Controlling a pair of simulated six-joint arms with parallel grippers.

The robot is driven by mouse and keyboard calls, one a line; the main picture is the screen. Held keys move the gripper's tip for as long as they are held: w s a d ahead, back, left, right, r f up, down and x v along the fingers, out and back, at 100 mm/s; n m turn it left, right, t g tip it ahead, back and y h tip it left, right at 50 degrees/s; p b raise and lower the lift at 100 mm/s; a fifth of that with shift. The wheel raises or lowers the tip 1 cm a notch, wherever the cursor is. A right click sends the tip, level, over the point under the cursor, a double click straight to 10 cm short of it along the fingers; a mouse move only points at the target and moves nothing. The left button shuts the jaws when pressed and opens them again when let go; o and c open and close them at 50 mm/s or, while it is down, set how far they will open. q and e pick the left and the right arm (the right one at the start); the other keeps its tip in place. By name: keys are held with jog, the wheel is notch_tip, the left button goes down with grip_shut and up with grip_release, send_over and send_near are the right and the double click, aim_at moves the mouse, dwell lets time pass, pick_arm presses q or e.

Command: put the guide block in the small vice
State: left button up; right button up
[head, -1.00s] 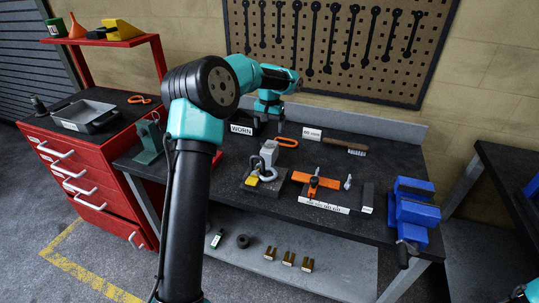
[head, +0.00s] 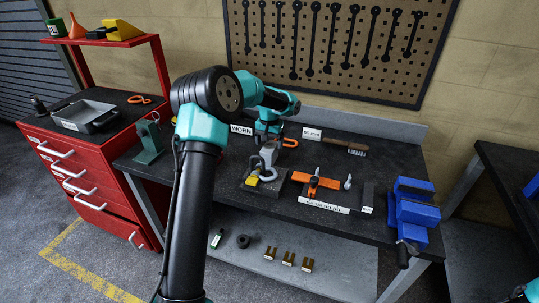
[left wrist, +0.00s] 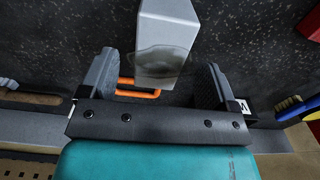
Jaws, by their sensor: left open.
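A pale grey block, which looks like the guide block (head: 268,155), stands upright on a dark plate on the bench, beside a grey shackle and a yellow piece. My left gripper (head: 266,145) is right above it and partly hides its top. In the left wrist view the block (left wrist: 166,40) lies between the two spread fingers of the left gripper (left wrist: 155,80), with gaps at both sides. A blue vice (head: 415,211), apparently the small vice, is fixed at the bench's right end. My right gripper is not in view.
An orange clamp-like tool (head: 316,183) and a dark block (head: 367,196) lie between the grey block and the vice. An orange-handled tool (left wrist: 138,90) and a brush (head: 345,145) lie behind. A green stand (head: 148,144) is at the bench's left.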

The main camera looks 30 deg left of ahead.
pick_arm(q)
notch_tip(320, 180, down, 2)
jog(key=shift+f, duration=0.15)
dwell(0.4)
grip_shut()
dwell(0.6)
